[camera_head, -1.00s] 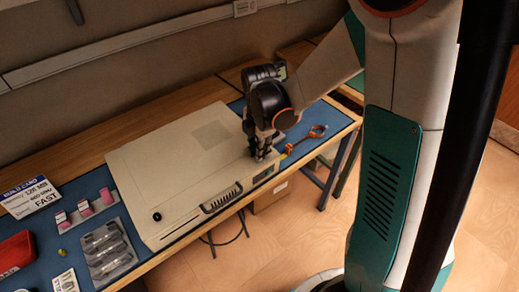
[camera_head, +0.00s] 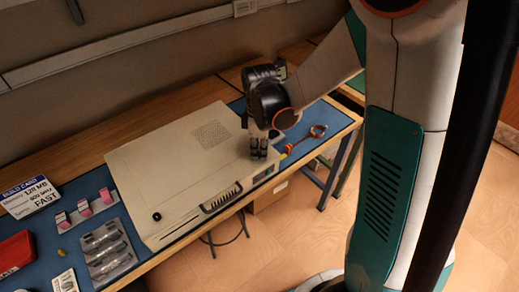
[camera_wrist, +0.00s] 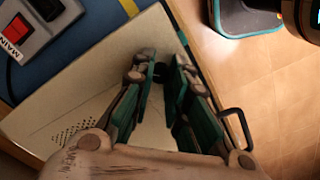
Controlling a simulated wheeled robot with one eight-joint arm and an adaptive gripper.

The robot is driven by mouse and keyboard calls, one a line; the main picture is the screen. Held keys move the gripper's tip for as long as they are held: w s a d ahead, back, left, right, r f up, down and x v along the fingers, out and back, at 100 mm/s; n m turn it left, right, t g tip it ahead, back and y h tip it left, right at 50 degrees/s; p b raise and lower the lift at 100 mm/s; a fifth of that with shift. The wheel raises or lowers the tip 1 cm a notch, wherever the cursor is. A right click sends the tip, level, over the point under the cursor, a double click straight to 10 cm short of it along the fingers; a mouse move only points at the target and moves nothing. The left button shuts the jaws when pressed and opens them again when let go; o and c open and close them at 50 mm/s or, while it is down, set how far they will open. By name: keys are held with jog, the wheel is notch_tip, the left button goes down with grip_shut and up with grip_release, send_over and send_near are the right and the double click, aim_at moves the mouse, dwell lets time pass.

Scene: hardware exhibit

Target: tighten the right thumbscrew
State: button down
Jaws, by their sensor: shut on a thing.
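A beige computer case (camera_head: 165,160) lies flat on the blue bench mat. A black left thumbscrew (camera_head: 157,216) shows near its front left corner. My gripper (camera_head: 258,153) points down at the case's front right end. In the wrist view, my gripper (camera_wrist: 162,70) has its fingers close together around a small dark knob, the right thumbscrew (camera_wrist: 158,74), at the case's edge. The fingers hide most of the knob. In the head view the right thumbscrew is hidden behind the fingers.
A box with a red MAIN switch (camera_wrist: 18,26) shows in the wrist view. A black handle (camera_head: 221,198) juts from the case front.

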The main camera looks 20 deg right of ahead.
jog(key=m, duration=1.3)
jog(key=shift+m, duration=0.4)
jog(key=m, duration=1.3)
jog(key=shift+m, duration=0.3)
jog(key=c, duration=1.5)
grip_release()
